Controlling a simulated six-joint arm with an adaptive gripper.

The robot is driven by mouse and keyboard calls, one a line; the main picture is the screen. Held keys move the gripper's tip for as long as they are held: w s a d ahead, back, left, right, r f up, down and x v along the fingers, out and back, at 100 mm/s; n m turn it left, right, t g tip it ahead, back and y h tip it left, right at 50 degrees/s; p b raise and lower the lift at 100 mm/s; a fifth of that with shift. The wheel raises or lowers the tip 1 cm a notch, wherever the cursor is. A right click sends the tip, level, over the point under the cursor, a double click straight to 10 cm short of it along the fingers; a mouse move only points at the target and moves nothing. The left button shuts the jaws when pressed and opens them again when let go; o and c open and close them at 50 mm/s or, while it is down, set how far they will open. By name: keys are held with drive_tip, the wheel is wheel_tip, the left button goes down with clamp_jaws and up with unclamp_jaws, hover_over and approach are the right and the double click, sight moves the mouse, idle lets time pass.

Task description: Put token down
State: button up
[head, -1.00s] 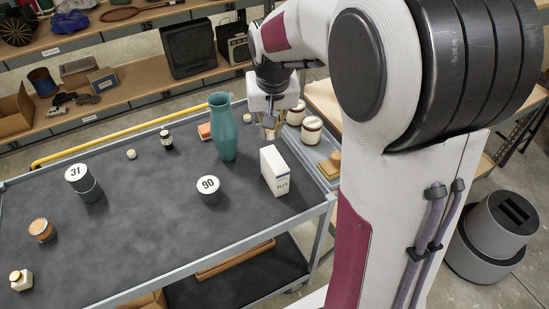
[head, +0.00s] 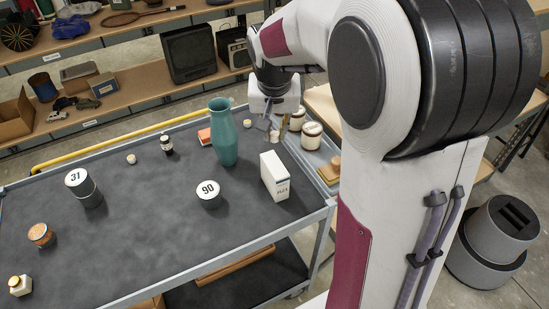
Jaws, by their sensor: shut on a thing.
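My gripper (head: 273,124) points down at the far right corner of the dark trolley top (head: 140,225), just right of the tall teal vase (head: 223,140) and left of the lidded jars in the tray. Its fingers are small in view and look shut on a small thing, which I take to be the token. The token itself is too small and covered to make out. I cannot tell whether it touches the surface below.
Lidded jars (head: 312,136) stand close right of my gripper. The trolley's middle front is clear.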

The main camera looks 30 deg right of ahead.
sight(275, 141)
drive_tip(key=shift+f, duration=2.5)
drive_tip(key=shift+f, duration=0.15)
drive_tip(key=shift+f, duration=1.75)
drive_tip(key=o, duration=0.8)
drive_tip(key=shift+f, duration=0.1)
drive_tip(key=shift+o, duration=0.2)
drive_tip(key=v, duration=1.2)
